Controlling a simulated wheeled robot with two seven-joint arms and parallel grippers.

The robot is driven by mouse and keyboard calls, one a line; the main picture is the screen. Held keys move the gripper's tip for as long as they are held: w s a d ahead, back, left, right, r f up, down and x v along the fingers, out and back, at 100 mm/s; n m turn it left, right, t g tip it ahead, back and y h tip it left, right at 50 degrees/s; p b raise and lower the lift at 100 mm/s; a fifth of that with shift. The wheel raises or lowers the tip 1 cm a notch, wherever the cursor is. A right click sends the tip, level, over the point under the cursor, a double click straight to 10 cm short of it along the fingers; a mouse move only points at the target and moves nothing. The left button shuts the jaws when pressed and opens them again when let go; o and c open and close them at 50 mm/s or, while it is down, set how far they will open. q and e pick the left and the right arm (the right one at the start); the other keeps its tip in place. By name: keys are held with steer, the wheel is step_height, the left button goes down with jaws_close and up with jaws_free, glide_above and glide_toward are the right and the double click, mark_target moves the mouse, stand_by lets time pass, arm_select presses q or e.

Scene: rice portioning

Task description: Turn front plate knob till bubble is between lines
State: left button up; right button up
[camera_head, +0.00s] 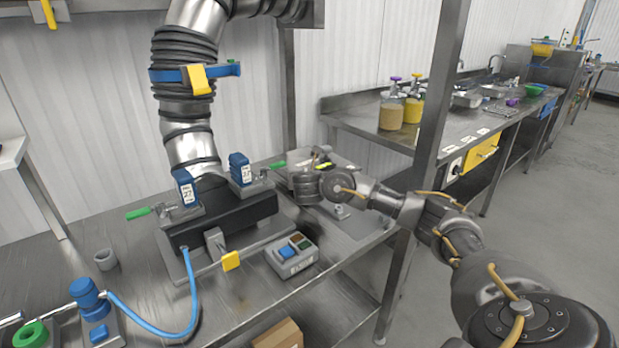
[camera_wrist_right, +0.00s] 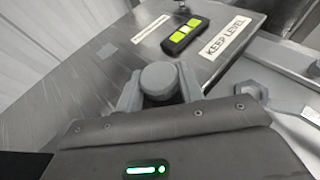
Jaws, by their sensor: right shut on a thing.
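The front plate knob (camera_wrist_right: 160,80) is a grey round knob at the edge of the metal plate (camera_wrist_right: 115,75) in the right wrist view. My right gripper (camera_wrist_right: 158,88) is shut on it, one finger on each side. The bubble level (camera_wrist_right: 184,36) is a black block with yellow-green windows, lying on the plate beyond the knob. Dark bars divide the windows; I cannot tell exactly where the bubble sits. In the head view my right gripper (camera_head: 305,187) reaches the plate from the right, and the level (camera_head: 321,166) shows small behind it. The left gripper is not in view.
A "KEEP LEVEL" label (camera_wrist_right: 225,37) lies beside the level. In the head view a black machine block (camera_head: 225,217) with blue parts stands left of my gripper. A button box (camera_head: 292,255) sits in front. A metal post (camera_head: 437,120) stands close to my right arm.

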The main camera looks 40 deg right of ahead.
steer(key=shift+m+h, duration=0.3)
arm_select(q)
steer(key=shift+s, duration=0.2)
arm_select(e)
steer(key=o, duration=1)
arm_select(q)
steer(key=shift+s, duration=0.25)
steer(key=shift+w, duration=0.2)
